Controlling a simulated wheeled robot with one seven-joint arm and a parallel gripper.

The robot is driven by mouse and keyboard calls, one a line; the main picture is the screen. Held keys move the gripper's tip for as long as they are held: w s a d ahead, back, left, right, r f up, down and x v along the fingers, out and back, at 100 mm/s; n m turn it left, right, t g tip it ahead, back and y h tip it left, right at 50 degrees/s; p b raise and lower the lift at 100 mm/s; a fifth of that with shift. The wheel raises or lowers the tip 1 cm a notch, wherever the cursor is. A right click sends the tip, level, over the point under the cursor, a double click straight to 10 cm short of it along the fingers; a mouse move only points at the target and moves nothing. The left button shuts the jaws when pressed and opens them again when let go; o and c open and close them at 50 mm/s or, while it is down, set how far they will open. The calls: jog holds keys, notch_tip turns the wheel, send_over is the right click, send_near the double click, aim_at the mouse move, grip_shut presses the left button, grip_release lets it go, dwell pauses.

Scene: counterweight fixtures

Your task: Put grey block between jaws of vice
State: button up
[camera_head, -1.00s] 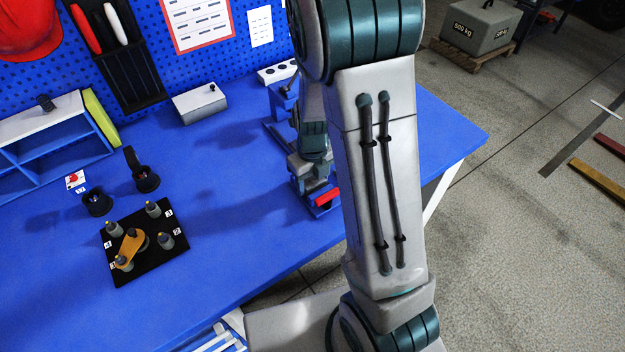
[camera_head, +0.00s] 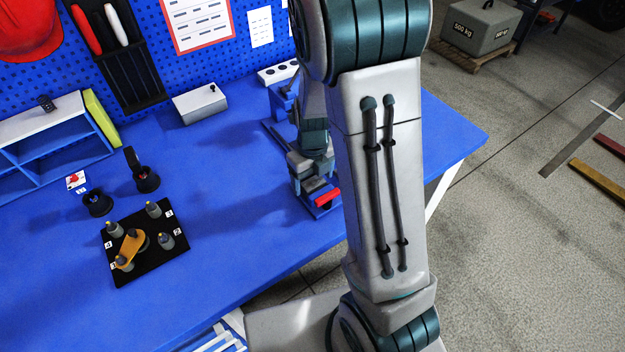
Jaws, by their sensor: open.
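The blue vice (camera_head: 283,98) stands on the blue bench near its right part, with a red piece (camera_head: 326,197) at its near end. My gripper (camera_head: 303,178) is at the vice, low over it, and partly hidden by my own arm. Its fingers are open, but their tips are hard to make out. I cannot make out a grey block at the vice; my arm covers part of that area, and the jaws are not clearly visible.
A grey box with a black knob (camera_head: 200,104) stands at the back. A black plate (camera_head: 178,253) with several grey pegs and an orange link lies at the front left. Two black holders (camera_head: 97,203) stand behind it. The bench between plate and vice is clear.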

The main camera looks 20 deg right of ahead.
aim_at(313, 182)
notch_tip(313, 182, up, 10)
jog(key=s+r+n+t, duration=0.1)
jog(key=s+r+n, duration=0.3)
jog(key=n, duration=1.2)
jog(key=s+r+n+t, duration=0.2)
jog(key=s+r+n, duration=0.3)
jog(key=s+n, duration=0.5)
jog(key=n+p, duration=0.1)
jog(key=n, duration=0.5)
jog(key=shift+s+r, duration=0.15)
jog(key=shift+r, duration=0.15)
